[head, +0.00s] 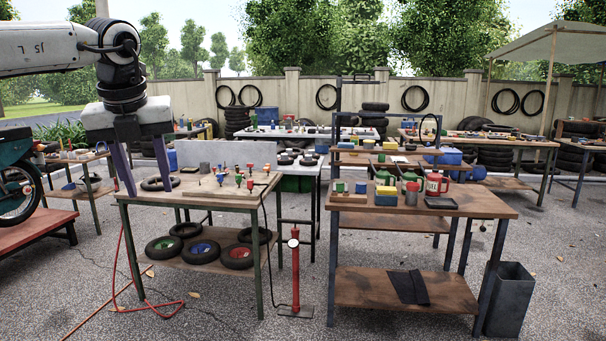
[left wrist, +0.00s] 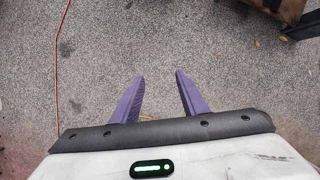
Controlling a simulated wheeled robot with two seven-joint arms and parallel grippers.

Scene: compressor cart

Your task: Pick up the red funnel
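I cannot make out the red funnel for certain. Several small red, blue and yellow pieces (head: 239,180) stand on a pale board on the left workbench (head: 140,197), too small to identify. My left gripper (head: 150,192) hangs fingers down at the left end of that workbench in the head view. Its two purple fingers are spread, with nothing between them. In the left wrist view the open fingers (left wrist: 160,76) show against bare gravel. My right gripper is not in view.
The right workbench (head: 480,205) holds a red bottle (head: 433,184), colored blocks and a dark tray. Tires (head: 203,250) lie on the left workbench's lower shelf. A red floor pump (head: 295,270) stands between the benches. A grey bin (head: 508,300) stands at right. Gravel in front is mostly clear.

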